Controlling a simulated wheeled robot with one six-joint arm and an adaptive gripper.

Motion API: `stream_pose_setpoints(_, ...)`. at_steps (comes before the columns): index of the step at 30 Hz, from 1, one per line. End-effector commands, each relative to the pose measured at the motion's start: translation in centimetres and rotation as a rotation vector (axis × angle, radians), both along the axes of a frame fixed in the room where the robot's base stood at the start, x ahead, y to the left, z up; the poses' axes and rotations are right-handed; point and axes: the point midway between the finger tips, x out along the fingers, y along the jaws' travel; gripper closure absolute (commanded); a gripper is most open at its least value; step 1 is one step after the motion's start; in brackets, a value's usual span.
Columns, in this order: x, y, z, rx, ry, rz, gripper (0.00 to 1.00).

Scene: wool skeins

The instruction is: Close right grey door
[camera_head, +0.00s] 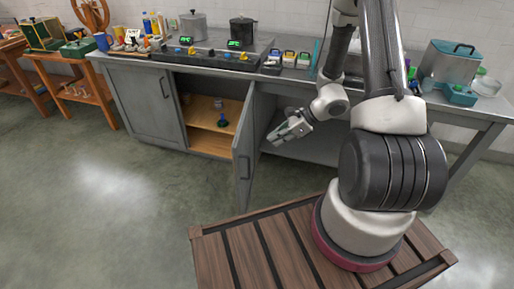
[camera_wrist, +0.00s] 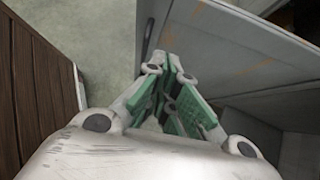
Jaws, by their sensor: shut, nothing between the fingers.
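The right grey door (camera_head: 243,150) of the cabinet under the counter stands open, swung out into the room, with a dark bar handle near its free edge. In the wrist view the door (camera_wrist: 225,45) fills the upper right, and its handle shows near its left edge. The green-padded fingers (camera_wrist: 167,60) are together and hold nothing. Whether the tips touch the door is not clear.
The left grey door (camera_head: 140,103) is shut. The open cabinet shows a wooden shelf (camera_head: 212,117) with a small item on it. An open bay lies right of the door. Pots, burners and small boxes stand on the counter (camera_head: 270,83). Clear floor (camera_head: 130,185) lies front left.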

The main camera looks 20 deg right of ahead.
Motion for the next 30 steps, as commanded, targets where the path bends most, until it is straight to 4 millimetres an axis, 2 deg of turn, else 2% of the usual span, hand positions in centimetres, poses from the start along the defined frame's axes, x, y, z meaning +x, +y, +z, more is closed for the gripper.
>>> stream_pose_setpoints(15,2.9,6.4,-7.0,0.0,0.002,0.007,1.0)
stream_pose_setpoints(21,4.2,8.8,-6.7,-0.001,-0.002,0.008,1.0)
stream_pose_setpoints(30,4.6,9.7,-6.7,0.0,-0.001,0.005,1.0)
